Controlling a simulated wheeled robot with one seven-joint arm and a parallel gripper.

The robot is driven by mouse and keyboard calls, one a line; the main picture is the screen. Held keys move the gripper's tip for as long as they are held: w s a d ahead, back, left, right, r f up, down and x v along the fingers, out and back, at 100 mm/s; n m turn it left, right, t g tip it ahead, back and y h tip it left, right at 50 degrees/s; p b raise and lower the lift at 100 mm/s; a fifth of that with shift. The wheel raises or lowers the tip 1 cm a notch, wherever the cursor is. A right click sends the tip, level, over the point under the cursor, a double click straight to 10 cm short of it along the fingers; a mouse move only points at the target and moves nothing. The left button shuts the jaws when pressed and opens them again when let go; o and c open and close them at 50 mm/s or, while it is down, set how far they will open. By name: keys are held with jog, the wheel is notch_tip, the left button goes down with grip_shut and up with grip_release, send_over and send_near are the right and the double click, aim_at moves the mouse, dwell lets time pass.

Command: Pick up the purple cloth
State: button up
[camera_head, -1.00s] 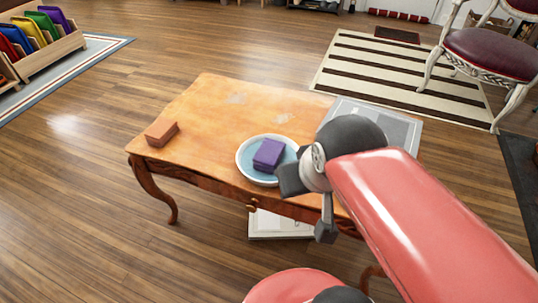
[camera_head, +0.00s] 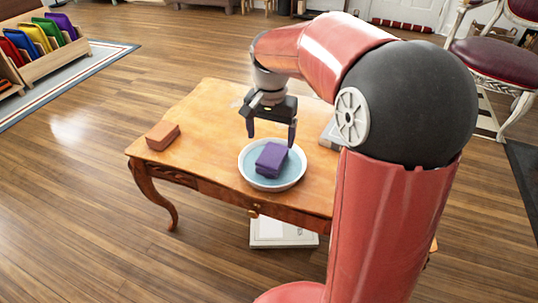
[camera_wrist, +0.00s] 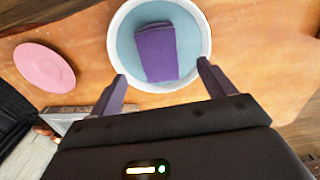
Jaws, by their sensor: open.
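The purple cloth (camera_head: 271,158) is a folded block lying in a round bowl (camera_head: 290,181) with a white rim and blue inside, on the wooden table. The wrist view also shows the cloth (camera_wrist: 157,52) inside the bowl (camera_wrist: 117,57). My gripper (camera_head: 271,140) is open and empty, pointing down above the bowl, close to the cloth. In the wrist view its two fingers (camera_wrist: 163,82) are spread wide, with the cloth between and beyond their tips. The gap in height to the cloth is hard to judge.
An orange-brown block (camera_head: 162,136) sits at the table's left end. A pink disc (camera_wrist: 44,67) lies on the table in the wrist view; the head view does not show it. A grey-white flat item (camera_head: 331,134) is partly hidden behind my arm. The table's left half is mostly clear.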

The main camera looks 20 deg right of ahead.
aim_at(272, 154)
jog(key=shift+w+f, duration=0.4)
jog(key=shift+f, duration=0.3)
jog(key=f, duration=0.2)
jog(key=f+b, duration=0.1)
jog(key=f, duration=0.4)
jog(key=shift+s+d+f, duration=0.1)
jog(key=shift+d, duration=0.25)
jog(key=c, duration=1.1)
jog(key=shift+o, duration=0.2)
jog(key=shift+r, duration=0.2)
